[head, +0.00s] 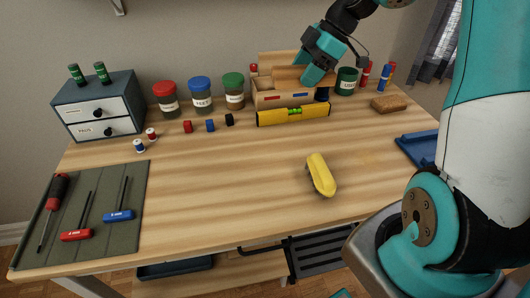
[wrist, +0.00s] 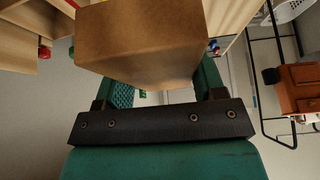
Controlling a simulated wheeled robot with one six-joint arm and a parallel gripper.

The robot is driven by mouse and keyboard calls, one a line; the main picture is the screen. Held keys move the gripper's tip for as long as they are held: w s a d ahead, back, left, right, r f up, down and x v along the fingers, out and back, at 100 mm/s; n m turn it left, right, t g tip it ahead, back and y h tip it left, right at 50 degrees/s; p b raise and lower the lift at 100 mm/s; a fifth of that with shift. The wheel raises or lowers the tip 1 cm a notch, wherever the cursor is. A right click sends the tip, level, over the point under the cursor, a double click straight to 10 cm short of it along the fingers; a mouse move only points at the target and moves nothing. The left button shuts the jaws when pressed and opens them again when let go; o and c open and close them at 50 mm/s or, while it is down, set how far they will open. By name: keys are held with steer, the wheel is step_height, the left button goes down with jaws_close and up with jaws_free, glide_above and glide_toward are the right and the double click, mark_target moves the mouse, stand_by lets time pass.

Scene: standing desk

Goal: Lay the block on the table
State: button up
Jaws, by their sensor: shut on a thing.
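The brown wooden block (wrist: 140,42) fills the upper middle of the wrist view, held between the fingers of my gripper (wrist: 155,98). In the head view the block (head: 288,76) is over or in the light wooden box (head: 268,103) at the back of the table (head: 230,190). My gripper (head: 308,76) comes down from the upper right and is shut on the block. I cannot tell whether the block touches the box.
A yellow level (head: 275,117) lies in front of the box. Jars, small cubes and a drawer unit (head: 98,104) line the back. A yellow curved object (head: 321,174) lies right of centre. A brown piece (head: 389,103) lies back right. The middle left is clear.

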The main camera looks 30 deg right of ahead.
mark_target(297, 144)
steer(key=shift+s+d+r, duration=0.3)
steer(key=shift+s+d, duration=0.1)
steer(key=shift+d, duration=0.05)
steer(key=shift+s+d+n, duration=0.1)
steer(key=shift+s+n, duration=0.1)
steer(key=shift+n, duration=0.1)
step_height(297, 144, down, 19)
steer(key=shift+f+b, duration=0.15)
steer(key=shift+b, duration=1.1)
steer(key=o, duration=1)
steer(key=shift+f, duration=0.1)
